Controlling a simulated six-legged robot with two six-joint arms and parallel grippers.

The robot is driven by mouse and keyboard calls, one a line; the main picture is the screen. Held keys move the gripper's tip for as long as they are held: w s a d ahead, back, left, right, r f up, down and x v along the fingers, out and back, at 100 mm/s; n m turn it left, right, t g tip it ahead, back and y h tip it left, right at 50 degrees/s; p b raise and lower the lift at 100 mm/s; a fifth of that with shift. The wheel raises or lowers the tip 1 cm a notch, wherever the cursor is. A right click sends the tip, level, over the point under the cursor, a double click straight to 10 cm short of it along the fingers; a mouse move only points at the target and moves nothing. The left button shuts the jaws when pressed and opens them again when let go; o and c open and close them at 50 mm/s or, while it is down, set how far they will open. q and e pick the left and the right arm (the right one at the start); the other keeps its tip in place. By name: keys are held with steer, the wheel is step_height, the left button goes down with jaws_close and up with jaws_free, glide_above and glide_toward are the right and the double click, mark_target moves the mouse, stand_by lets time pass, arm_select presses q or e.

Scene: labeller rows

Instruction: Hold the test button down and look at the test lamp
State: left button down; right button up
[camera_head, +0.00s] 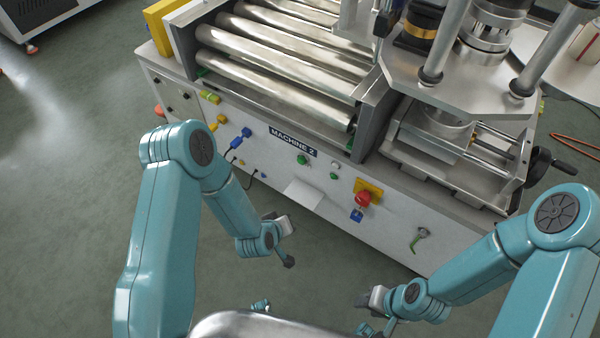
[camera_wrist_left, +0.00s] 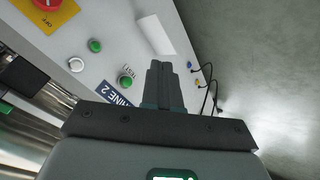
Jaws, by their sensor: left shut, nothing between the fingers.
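A green button (camera_wrist_left: 125,82) with a TEST label beside it sits on the white machine panel. In the head view this green button (camera_head: 302,160) is just below the MACHINE 2 plate. A pale round lamp (camera_wrist_left: 76,65), also in the head view (camera_head: 336,163), sits nearby; I cannot tell whether it is lit. My left gripper (camera_wrist_left: 159,68) is shut and empty, its fingers pointing toward the panel, apart from the button. In the head view my left gripper (camera_head: 288,262) is in front of the panel. My right gripper (camera_head: 363,300) is low; its fingers cannot be made out.
A second green button (camera_wrist_left: 95,46) is near the lamp. A red knob (camera_head: 362,198) stands on a yellow plate. Blue connectors (camera_head: 240,138) with cables are to the left. A green handle (camera_head: 420,237) is to the right. A white sheet-like part (camera_head: 304,193) juts below the buttons.

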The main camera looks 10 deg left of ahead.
mark_target(301, 161)
arm_select(q)
steer(key=w+a+f+n+t+y+b, duration=0.2)
steer(key=w+a+n+t+y+b, duration=0.1)
steer(key=w, duration=0.3)
steer(key=w+a+f+n+t+y+b, duration=0.2)
steer(key=w+f+n+t+y+b, duration=0.1)
steer(key=w+t+b, duration=0.2)
steer(key=shift+w+a+n+t+b, duration=0.4)
steer(key=shift+w+b, duration=0.35)
steer(key=shift+w, duration=0.35)
arm_select(e)
step_height(301, 161, down, 12)
steer(key=shift+f, duration=0.2)
arm_select(q)
steer(key=w+d+b, duration=0.3)
steer(key=w+b, duration=0.1)
steer(key=w, duration=0.4)
steer(key=shift+w+b, duration=0.15)
steer(key=shift+b, duration=0.15)
arm_select(e)
steer(key=shift+f, duration=2.3)
steer(key=shift+f, duration=0.15)
